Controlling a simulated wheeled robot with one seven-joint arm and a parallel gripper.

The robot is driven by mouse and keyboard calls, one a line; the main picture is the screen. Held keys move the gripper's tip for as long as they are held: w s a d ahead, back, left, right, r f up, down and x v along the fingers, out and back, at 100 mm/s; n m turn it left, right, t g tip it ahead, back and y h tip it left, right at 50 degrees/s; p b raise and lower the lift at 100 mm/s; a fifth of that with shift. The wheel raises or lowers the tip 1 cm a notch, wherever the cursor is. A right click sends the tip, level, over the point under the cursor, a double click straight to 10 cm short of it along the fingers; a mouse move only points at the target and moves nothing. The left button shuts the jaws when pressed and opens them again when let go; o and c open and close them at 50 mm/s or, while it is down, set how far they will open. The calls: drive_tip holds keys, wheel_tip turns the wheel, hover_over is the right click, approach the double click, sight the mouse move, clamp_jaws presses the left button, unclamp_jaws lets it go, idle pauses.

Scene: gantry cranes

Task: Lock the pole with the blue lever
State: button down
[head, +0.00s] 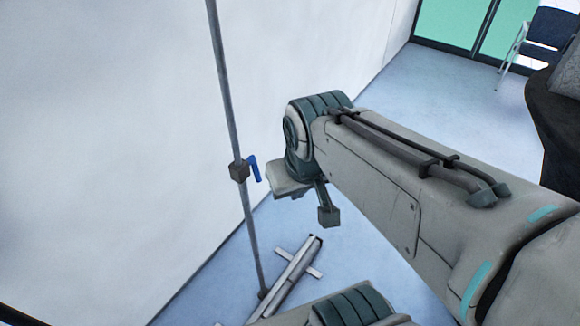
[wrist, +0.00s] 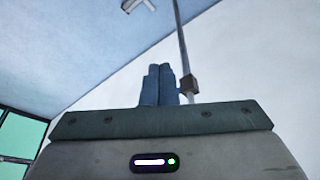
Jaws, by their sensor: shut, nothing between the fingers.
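The grey pole (head: 222,75) stands close to the white wall, leaning slightly in the picture. A brown clamp block (head: 239,171) sits on it, with the blue lever (head: 254,169) on its right side, its free end hanging down. In the wrist view the pole (wrist: 181,40) and block (wrist: 189,84) show just right of my gripper (wrist: 158,75). Its two fingers are together and empty. The lever cannot be made out in the wrist view.
A metal foot with a crossbar (head: 291,269) lies on the blue floor at the pole's base. The white wall (head: 100,130) is close behind the pole. A dark blue chair (head: 551,28) and a dark round object (head: 558,115) stand far right. Open floor lies between.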

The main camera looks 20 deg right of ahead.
drive_tip(key=w+f+m+g+y+b, duration=0.1)
drive_tip(key=w+f+m+y+b, duration=0.15)
drive_tip(key=f+y, duration=0.3)
drive_tip(key=w+f+m+g+y+b, duration=0.1)
drive_tip(key=w+f+g+y+b, duration=0.1)
drive_tip(key=w+f+y+b, duration=0.3)
drive_tip(key=w+d+f+m+t+y+b, duration=0.1)
drive_tip(key=w+d+f+m+t+b, duration=0.15)
drive_tip(key=w+d+f+t, duration=0.3)
drive_tip(key=w+d+f+m+t+y+b, duration=0.1)
drive_tip(key=w+d+f+m+t+b, duration=0.15)
drive_tip(key=w+d+f+t, duration=0.35)
drive_tip(key=w+a+g+p, duration=0.1)
drive_tip(key=w+a+p, duration=0.3)
drive_tip(key=a, duration=0.6)
drive_tip(key=shift+w+r+m, duration=0.2)
drive_tip(key=shift+w+m, duration=0.15)
drive_tip(key=shift+w, duration=0.1)
